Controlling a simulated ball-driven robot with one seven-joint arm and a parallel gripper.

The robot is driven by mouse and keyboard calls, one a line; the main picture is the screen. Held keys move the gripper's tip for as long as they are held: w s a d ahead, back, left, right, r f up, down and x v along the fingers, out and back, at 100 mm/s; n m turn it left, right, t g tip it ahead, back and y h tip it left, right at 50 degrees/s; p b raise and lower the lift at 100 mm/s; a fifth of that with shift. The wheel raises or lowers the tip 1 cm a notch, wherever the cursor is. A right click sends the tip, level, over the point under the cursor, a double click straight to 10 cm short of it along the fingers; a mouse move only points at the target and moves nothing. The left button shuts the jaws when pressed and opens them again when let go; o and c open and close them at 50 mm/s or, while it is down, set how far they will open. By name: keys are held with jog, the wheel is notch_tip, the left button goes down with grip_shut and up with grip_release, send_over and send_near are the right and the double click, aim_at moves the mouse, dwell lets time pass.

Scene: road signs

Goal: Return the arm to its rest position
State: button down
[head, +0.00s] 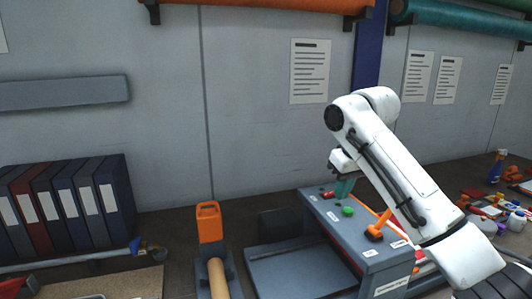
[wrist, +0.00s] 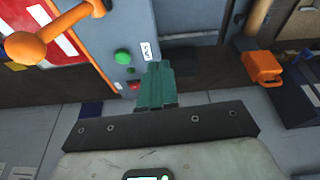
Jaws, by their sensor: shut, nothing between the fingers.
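My white arm reaches in from the lower right of the head view. My gripper (head: 343,187) has teal fingers and hangs close to the far end of a grey machine box (head: 375,264). In the wrist view the teal fingers (wrist: 158,72) are together with nothing between them. They show near a red button (wrist: 134,86) and a green button (wrist: 123,57) on the box. I cannot tell whether the fingers touch the box.
An orange lever (head: 377,226) stands up from the box, below my forearm. An orange-topped part (head: 208,222) with a wooden roller (head: 218,277) is left of it. Binders (head: 115,195) stand at the left. Bottles and tools crowd the right. Open space lies above the box.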

jog(key=s+a+f+y, duration=0.1)
jog(key=s+a+f, duration=0.15)
jog(key=f, duration=0.45)
jog(key=s+a+f+y, duration=0.1)
jog(key=s+a+f, duration=0.15)
jog(key=f, duration=0.55)
jog(key=s+d+f+m, duration=0.1)
jog(key=s+f, duration=1.2)
jog(key=f, duration=0.1)
jog(key=s+d+f+m+h, duration=0.1)
jog(key=s+d+f, duration=0.2)
jog(key=s, duration=0.7)
jog(key=s+d+f+m+g+h, duration=0.1)
jog(key=s+d+f, duration=0.1)
jog(key=s+d, duration=0.4)
jog(key=s+d+f+m+g+h, duration=0.1)
jog(key=s+d+f, duration=0.2)
jog(key=s, duration=1.3)
jog(key=shift+d+f+m, duration=0.3)
jog(key=shift+d+m, duration=0.1)
jog(key=shift+d, duration=0.35)
jog(key=shift+w, duration=0.1)
